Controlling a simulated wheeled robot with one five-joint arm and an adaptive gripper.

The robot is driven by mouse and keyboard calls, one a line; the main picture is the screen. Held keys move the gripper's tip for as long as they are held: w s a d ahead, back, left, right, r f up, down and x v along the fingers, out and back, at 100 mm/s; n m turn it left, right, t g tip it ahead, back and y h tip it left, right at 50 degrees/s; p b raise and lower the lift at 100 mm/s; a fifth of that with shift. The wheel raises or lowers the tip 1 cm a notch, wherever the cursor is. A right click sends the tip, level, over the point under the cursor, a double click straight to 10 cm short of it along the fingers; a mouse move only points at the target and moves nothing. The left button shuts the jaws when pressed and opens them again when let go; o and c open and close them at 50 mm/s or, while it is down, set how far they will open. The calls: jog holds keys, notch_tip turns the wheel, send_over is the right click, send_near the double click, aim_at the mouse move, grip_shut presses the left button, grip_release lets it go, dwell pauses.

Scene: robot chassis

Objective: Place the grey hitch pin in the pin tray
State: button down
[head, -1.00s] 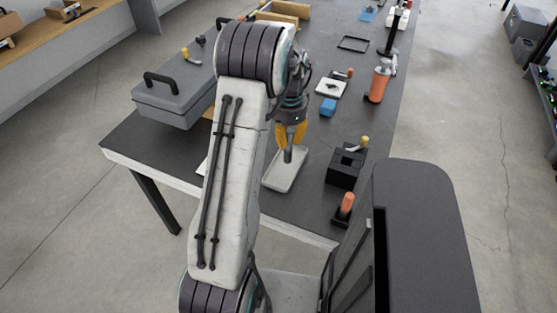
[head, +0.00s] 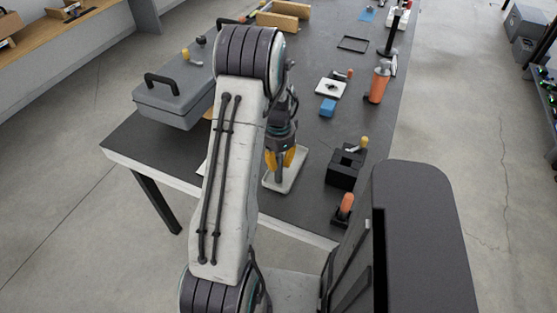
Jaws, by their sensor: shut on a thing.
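My gripper (head: 284,160) has yellow fingers and points down over the pin tray, partly hidden behind my arm. It is shut on the grey hitch pin (head: 279,174), a small dark grey piece showing below the fingertips. The pin tray (head: 293,178) is a shallow pale tray near the front of the dark table. The pin is over the left part of the tray; I cannot tell whether it touches the tray floor.
A black block holder (head: 344,171) with a yellow-handled item stands right of the tray. An orange-topped piece (head: 345,205) is nearer. A grey toolbox (head: 174,97) stands left.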

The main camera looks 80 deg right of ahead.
jog(key=shift+f, duration=0.15)
jog(key=c, duration=1.2)
grip_release()
notch_tip(320, 180, up, 12)
jog(key=shift+r, duration=0.15)
